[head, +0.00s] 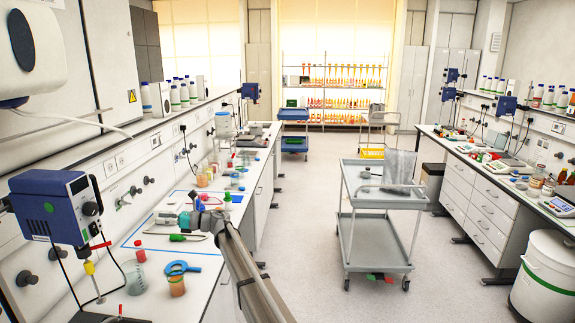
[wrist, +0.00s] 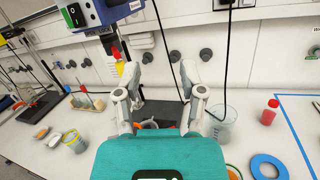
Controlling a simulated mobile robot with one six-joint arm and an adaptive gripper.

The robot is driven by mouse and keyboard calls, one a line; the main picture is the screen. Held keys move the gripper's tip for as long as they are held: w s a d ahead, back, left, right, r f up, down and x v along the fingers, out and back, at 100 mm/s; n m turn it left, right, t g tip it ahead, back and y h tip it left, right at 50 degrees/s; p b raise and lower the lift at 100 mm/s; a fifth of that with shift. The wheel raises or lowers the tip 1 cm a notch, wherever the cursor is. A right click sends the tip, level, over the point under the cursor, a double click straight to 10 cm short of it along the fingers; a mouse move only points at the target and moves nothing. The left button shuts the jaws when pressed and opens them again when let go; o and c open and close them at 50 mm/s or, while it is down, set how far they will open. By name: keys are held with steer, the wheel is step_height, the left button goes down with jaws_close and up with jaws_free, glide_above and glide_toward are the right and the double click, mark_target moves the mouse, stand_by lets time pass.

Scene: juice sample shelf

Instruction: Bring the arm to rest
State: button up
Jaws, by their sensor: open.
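My gripper (head: 163,217) reaches over the left bench in the head view, at the end of my grey arm coming from the bottom. It looks small there. In the wrist view my gripper (wrist: 160,75) has its two grey fingers spread apart, with no object visible between the fingertips. The teal gripper body hides part of the bench beneath it. Beyond the fingers are the bench wall and a blue stirrer unit (wrist: 92,12), which also stands at the left in the head view (head: 45,208).
Near my gripper, the bench holds a beaker (wrist: 223,125), a red-capped bottle (wrist: 269,112), a blue ring (wrist: 268,166) and a yellow-rimmed cup (wrist: 73,142). A cable hangs by the fingers. A grey trolley (head: 375,254) stands in the aisle, with open floor (head: 305,200) beside it.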

steer(key=w+d+m+t+h+b, duration=0.15)
steer(key=w+d+m+t, duration=0.25)
steer(key=d+m+t, duration=0.55)
steer(key=w+d+m+t+h, duration=0.3)
steer(key=w+d+m+t, duration=0.2)
steer(key=d+m+t, duration=0.4)
steer(key=s+d+f+m+h+b, duration=0.1)
steer(key=d+f+m+h, duration=0.25)
steer(key=d+m, duration=0.3)
steer(key=d+f+m+t+h, duration=0.1)
steer(key=d+f+m+h, duration=0.2)
steer(key=d+m+h, duration=0.4)
steer(key=s+d+f+m+h+b, duration=0.1)
steer(key=d+f+m+h, duration=0.3)
steer(key=d, duration=0.5)
steer(key=s+d+f+m+g+h+b, duration=0.25)
steer(key=s+d+f+m+g, duration=0.55)
steer(key=s+d+f+m, duration=0.55)
steer(key=s+d+f+m+g, duration=0.1)
steer(key=s+g, duration=0.1)
steer(key=s, duration=0.5)
steer(key=s+d+f+m+g+y, duration=0.1)
steer(key=s+f+m+g, duration=0.1)
steer(key=s, duration=0.6)
steer(key=s+d+f+m+g+y+b, duration=0.1)
steer(key=s+g, duration=0.3)
steer(key=s, duration=0.4)
steer(key=shift+d+f+m, duration=0.45)
steer(key=shift+f, duration=0.2)
